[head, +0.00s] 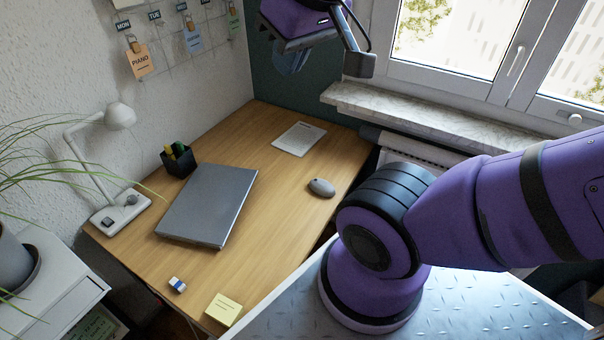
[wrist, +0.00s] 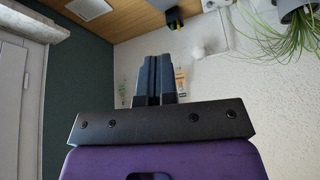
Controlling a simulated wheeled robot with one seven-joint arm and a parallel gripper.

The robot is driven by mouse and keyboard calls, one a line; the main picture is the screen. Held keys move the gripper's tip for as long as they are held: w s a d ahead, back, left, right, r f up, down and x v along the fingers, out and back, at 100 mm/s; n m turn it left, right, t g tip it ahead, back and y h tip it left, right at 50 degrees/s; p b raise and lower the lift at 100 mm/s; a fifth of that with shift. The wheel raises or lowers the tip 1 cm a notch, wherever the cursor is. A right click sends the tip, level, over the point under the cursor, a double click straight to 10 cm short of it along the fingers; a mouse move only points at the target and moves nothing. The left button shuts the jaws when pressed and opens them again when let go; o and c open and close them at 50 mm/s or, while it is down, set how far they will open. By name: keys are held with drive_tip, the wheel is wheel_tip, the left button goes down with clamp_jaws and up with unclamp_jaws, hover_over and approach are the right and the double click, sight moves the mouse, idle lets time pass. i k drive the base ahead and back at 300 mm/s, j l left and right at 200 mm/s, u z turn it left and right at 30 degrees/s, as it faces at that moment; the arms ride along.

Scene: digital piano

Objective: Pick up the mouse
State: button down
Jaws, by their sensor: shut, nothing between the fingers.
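The grey mouse (head: 322,187) lies on the wooden desk (head: 275,240), near its right edge in the head view. My gripper (head: 291,66) is at the top of the head view, raised well above the desk's far end and away from the mouse. In the wrist view my gripper (wrist: 154,58) shows its two dark fingers side by side, shut and empty. The mouse is not visible in the wrist view.
A closed laptop (head: 207,205) lies left of the mouse, with a paper sheet (head: 299,138) behind. A pen holder (head: 178,160), white lamp (head: 120,116), eraser (head: 177,285) and sticky notes (head: 223,309) are on the desk. A window sill (head: 430,115) borders the back right.

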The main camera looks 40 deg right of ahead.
sight(320, 186)
drive_tip(key=k+l, duration=0.1)
drive_tip(key=l, duration=0.65)
drive_tip(key=k+l+z, duration=0.1)
drive_tip(key=l, duration=0.65)
